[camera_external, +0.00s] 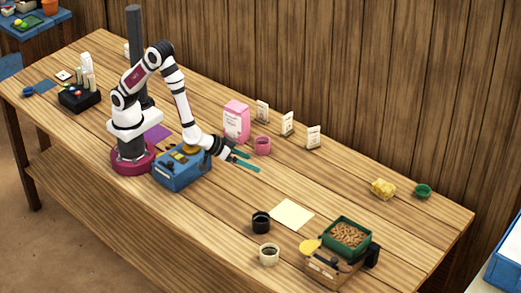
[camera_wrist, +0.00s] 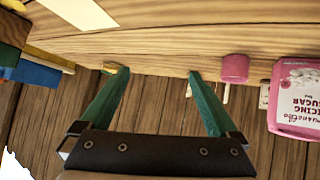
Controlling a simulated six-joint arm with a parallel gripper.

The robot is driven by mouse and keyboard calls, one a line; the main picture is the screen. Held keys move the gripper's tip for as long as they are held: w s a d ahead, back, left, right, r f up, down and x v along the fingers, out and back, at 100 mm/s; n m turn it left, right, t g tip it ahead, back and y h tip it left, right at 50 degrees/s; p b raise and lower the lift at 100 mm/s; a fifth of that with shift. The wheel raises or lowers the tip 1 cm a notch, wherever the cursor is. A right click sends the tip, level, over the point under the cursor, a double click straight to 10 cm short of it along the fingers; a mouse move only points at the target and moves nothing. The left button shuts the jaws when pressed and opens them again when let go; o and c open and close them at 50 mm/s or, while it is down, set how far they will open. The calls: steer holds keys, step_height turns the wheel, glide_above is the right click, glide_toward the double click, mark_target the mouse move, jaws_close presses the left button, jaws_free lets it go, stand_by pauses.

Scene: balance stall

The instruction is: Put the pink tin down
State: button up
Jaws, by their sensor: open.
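The pink tin (camera_external: 262,146) stands on the wooden table, just right of the pink icing sugar bag (camera_external: 237,121). My gripper (camera_external: 250,161) is open, low over the table on the near side of the tin. No thing shows between its fingers. In the wrist view, my gripper (camera_wrist: 157,74) has its two green fingers spread wide. The pink tin (camera_wrist: 235,68) shows to the right of the right finger, outside the jaws, with the sugar bag (camera_wrist: 296,98) further right.
A blue box-like device (camera_external: 181,169) stands close beside my wrist. Several small white cards (camera_external: 287,123) stand along the back. A cream sheet (camera_external: 292,214), a black cup (camera_external: 261,222), a pale cup (camera_external: 269,254) and a green tray of brown pieces (camera_external: 347,236) lie to the right. The table between is clear.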

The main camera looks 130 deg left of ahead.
steer(key=s+d+r+m+t+h, duration=0.1)
steer(key=d+r+m+h, duration=0.35)
steer(key=d, duration=0.35)
steer(key=d+r+m+t+h, duration=0.1)
steer(key=d+r+m+h, duration=0.35)
steer(key=d, duration=0.35)
steer(key=s+d+r+m+g+h, duration=0.1)
steer(key=s+d+r+m+g, duration=0.2)
steer(key=s, duration=0.5)
steer(key=s+a+m+g+y, duration=0.1)
steer(key=s+a+m+g, duration=0.1)
steer(key=s, duration=0.7)
steer(key=s+a+r+m+g+y, duration=0.1)
steer(key=s+a+m+g+y, duration=0.1)
steer(key=s+m, duration=0.3)
steer(key=s+a, duration=0.1)
steer(key=s, duration=0.3)
steer(key=shift+s+g, duration=0.2)
steer(key=shift+g, duration=0.1)
steer(key=shift+a+r, duration=0.1)
